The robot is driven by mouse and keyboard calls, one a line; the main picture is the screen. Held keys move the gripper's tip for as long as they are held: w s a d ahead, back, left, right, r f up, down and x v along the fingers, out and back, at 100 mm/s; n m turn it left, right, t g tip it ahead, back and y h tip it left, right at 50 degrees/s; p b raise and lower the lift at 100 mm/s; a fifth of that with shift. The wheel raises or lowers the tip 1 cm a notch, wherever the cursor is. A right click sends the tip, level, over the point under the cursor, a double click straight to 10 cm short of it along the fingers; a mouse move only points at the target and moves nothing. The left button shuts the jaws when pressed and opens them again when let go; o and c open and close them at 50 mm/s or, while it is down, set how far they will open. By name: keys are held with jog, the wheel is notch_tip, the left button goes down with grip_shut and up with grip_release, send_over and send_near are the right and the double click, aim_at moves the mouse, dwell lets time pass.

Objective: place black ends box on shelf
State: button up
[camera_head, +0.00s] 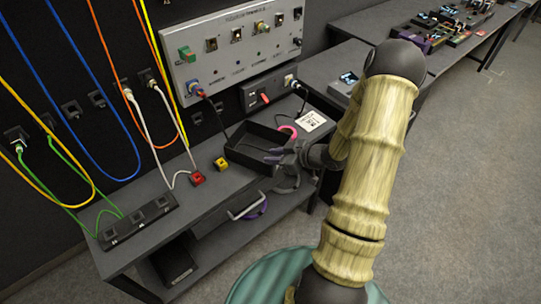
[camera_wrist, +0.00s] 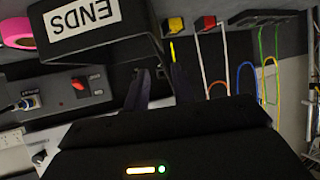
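The black ends box (camera_head: 243,154) is an open-topped tray on the bench top, below the grey connector panel. In the wrist view its white ENDS label (camera_wrist: 82,17) reads upside down on the box wall (camera_wrist: 125,42). My gripper (camera_head: 271,155) is at the box's right front side. In the wrist view the two dark fingers of my gripper (camera_wrist: 160,72) stand apart, close to the box's edge. I cannot tell whether they touch it. A lower shelf (camera_head: 205,262) lies under the bench top, partly hidden in shadow.
Red (camera_head: 197,179) and yellow (camera_head: 221,163) blocks sit left of the box. A black socket strip (camera_head: 138,221) is at the left. Cables hang at left.

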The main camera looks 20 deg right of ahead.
dwell(0.4)
jog(key=s+a+r+m+g+h, duration=0.3)
jog(key=s+a+r+m+h, duration=0.1)
jog(key=s+r, duration=0.2)
jog(key=s+a+r+m+g+h, duration=0.3)
jog(key=s+r, duration=0.3)
jog(key=s, duration=0.3)
jog(key=shift+s+a+r+m+g+h, duration=0.15)
jog(key=shift+a+r+m+g+h, duration=0.35)
jog(key=shift+a, duration=0.4)
